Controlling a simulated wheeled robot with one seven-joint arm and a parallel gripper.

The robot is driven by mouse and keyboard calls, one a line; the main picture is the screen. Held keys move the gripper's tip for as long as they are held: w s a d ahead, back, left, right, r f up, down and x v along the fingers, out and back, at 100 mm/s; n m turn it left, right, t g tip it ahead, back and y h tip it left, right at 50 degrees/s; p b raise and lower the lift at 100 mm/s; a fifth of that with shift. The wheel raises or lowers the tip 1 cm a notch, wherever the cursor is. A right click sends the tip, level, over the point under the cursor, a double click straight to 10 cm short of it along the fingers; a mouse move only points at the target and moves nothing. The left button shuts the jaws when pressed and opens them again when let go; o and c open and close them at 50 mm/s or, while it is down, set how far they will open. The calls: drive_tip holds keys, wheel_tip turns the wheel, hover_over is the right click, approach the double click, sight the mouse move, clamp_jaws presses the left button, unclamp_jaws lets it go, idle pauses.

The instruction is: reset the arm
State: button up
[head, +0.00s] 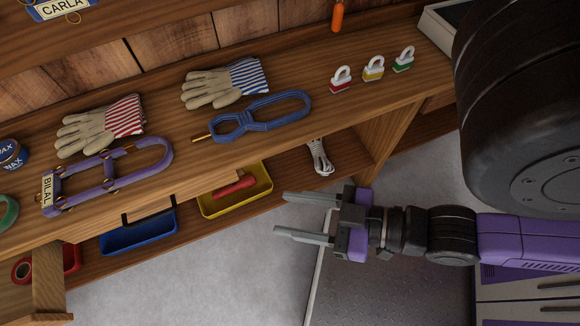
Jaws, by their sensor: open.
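My gripper (281,215) is in the head view, right of the middle and low. It has two long grey fingers that point left. They stand apart with nothing between them. It hangs in front of the wooden bench (330,95), over the grey floor, near a yellow tray (252,200) on the lower shelf. My purple and black arm stretches from it to the right edge of the picture. A large dark part at the upper right hides what is behind it.
On the bench lie red-striped gloves (95,127), blue-striped gloves (215,88), a purple halter (112,178), a blue rope loop (268,108) and three small padlocks, one a yellow padlock (373,69). A blue tray (140,233) stands on the lower shelf. The floor (210,285) is clear below the fingers.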

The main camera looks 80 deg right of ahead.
wheel_tip(320, 180, up, 12)
drive_tip(key=p, duration=1.1)
drive_tip(key=shift+f+p, duration=0.15)
drive_tip(key=shift+p, duration=0.25)
